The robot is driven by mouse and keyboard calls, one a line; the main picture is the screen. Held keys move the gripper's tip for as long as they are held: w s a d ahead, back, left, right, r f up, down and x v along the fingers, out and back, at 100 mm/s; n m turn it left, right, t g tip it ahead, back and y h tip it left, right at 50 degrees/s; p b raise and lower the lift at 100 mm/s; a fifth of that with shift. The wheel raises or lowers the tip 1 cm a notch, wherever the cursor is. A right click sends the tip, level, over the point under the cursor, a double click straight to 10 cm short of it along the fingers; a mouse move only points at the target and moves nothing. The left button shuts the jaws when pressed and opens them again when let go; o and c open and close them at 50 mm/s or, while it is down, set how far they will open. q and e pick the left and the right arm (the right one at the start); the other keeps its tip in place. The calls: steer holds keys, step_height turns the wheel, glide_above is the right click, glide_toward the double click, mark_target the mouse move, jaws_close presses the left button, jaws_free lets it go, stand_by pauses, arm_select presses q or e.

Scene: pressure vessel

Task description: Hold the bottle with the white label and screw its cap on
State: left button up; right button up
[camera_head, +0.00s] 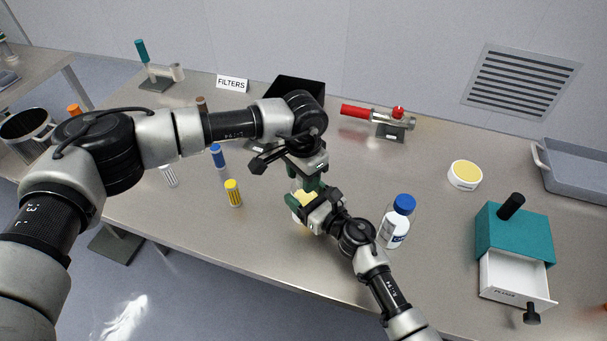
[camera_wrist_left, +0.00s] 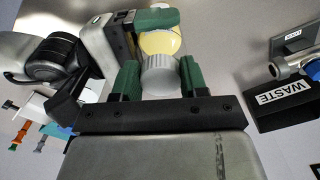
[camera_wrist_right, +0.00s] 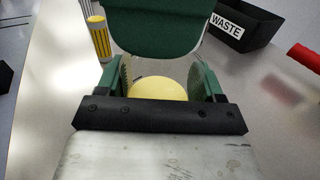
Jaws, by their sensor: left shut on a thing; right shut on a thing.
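A bottle with pale yellow contents (camera_head: 305,231) stands at the middle of the table, mostly hidden by my grippers. Its yellow side shows in the left wrist view (camera_wrist_left: 160,43) and right wrist view (camera_wrist_right: 158,88). I cannot read a label on it. My right gripper (camera_head: 304,204) is shut around the bottle's side. My left gripper (camera_head: 306,182) is above it, fingers pointing down, shut on a ribbed pale grey cap (camera_wrist_left: 166,79). The cap lines up with the bottle's top and looks in contact; I cannot tell how far it is threaded.
A blue-capped bottle (camera_head: 396,221) stands close to my right arm. A yellow striped cylinder (camera_head: 233,193) and a blue one (camera_head: 217,155) stand left. Behind are a black waste bin (camera_head: 297,88) and a red-handled device (camera_head: 380,118). A teal drawer box (camera_head: 514,236) is right.

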arm_select(q)
steer(key=o, duration=0.9)
steer(key=shift+r, duration=0.15)
steer(key=shift+r, duration=2.15)
steer(key=shift+c, duration=0.4)
